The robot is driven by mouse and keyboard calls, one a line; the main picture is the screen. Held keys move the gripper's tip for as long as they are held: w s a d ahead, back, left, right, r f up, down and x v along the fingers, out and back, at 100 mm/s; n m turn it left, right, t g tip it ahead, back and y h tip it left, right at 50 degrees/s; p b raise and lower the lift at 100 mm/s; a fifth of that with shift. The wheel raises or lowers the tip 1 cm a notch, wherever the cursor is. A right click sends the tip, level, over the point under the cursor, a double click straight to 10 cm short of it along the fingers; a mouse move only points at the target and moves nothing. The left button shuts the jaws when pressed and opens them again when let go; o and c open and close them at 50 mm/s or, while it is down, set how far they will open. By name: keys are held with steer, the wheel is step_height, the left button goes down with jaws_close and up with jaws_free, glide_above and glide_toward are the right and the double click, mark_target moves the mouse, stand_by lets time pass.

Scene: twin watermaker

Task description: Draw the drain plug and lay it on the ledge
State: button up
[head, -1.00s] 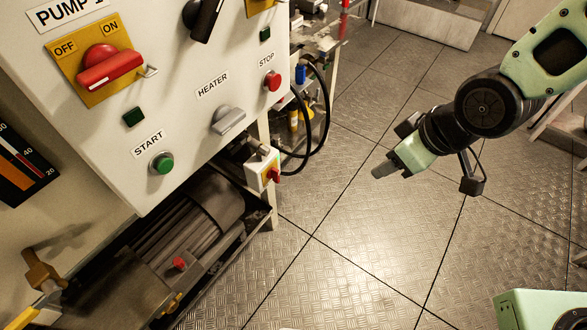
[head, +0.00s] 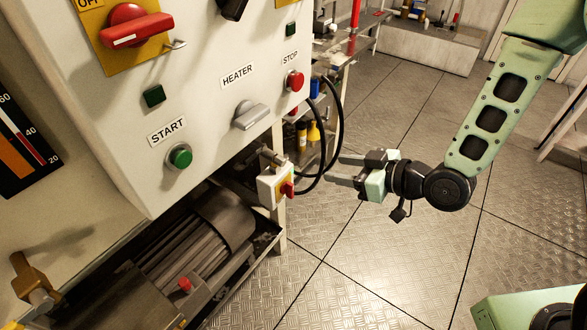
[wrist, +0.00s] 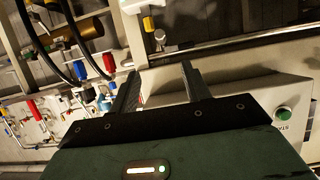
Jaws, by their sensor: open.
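My gripper (head: 335,169) is open and empty, pointing left in the air to the right of the control panel. In the wrist view its two fingers (wrist: 158,78) stand apart with nothing between them. A small red knob (head: 185,284) sits low in the rack beneath the panel, well to the lower left of my gripper. It may be the drain plug, but I cannot tell for sure. A narrow rack edge (head: 252,252) runs along the front of that lower space; I cannot tell whether it is the ledge.
Black hoses (head: 339,130) loop just behind the gripper. The panel (head: 205,85) overhangs the rack. The floor (head: 330,280) in front is clear.

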steer(key=f+b, duration=0.1)
steer(key=b, duration=0.8)
glide_toward(284, 162)
steer(key=x, duration=0.9)
steer(key=shift+w+a, duration=0.1)
steer(key=shift+w, duration=0.05)
jaws_close()
steer(key=s+d, duration=0.4)
steer(key=d, duration=0.1)
stand_by(0.6)
